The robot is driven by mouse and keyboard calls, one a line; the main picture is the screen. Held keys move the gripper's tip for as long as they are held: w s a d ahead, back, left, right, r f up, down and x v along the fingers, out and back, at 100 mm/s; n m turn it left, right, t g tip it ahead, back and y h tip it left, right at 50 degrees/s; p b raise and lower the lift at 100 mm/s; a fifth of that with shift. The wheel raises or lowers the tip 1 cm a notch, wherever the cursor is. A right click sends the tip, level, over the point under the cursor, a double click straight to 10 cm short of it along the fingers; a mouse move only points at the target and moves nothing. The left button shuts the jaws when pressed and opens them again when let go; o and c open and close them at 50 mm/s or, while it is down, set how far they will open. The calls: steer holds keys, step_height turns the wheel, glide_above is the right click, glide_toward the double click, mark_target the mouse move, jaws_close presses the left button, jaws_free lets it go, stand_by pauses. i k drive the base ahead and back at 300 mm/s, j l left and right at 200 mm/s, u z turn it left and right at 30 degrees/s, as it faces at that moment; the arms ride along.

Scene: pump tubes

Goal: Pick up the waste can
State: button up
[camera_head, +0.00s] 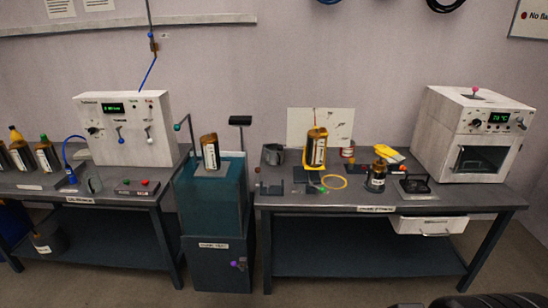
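A dark grey round can (50,238) with a small white label stands low at the far left, below the left bench. It looks like the waste can, but its label is too small to read. It appears upright, and its top is partly shaded by the bench. A smaller grey open container (273,154) stands at the back left of the right bench. My gripper is not seen; only dark shapes, possibly parts of my body, show at the bottom right edge.
The left bench (100,197) holds brown bottles and a white instrument (128,128). A teal cabinet (211,205) with a bottle on top stands between the benches. The right bench (300,200) holds bottles, a yellow ring and a white oven (474,135). A white drawer (428,225) juts out below it.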

mark_target(273, 156)
steer(key=i+j, duration=0.2)
steer(key=i, duration=0.35)
steer(key=i+j, duration=0.15)
steer(key=i, duration=0.4)
steer(key=i+j, duration=0.2)
steer(key=i, duration=0.3)
steer(key=i+j, duration=0.15)
steer(key=i, duration=0.4)
steer(key=i+j, duration=0.2)
steer(key=i, duration=0.35)
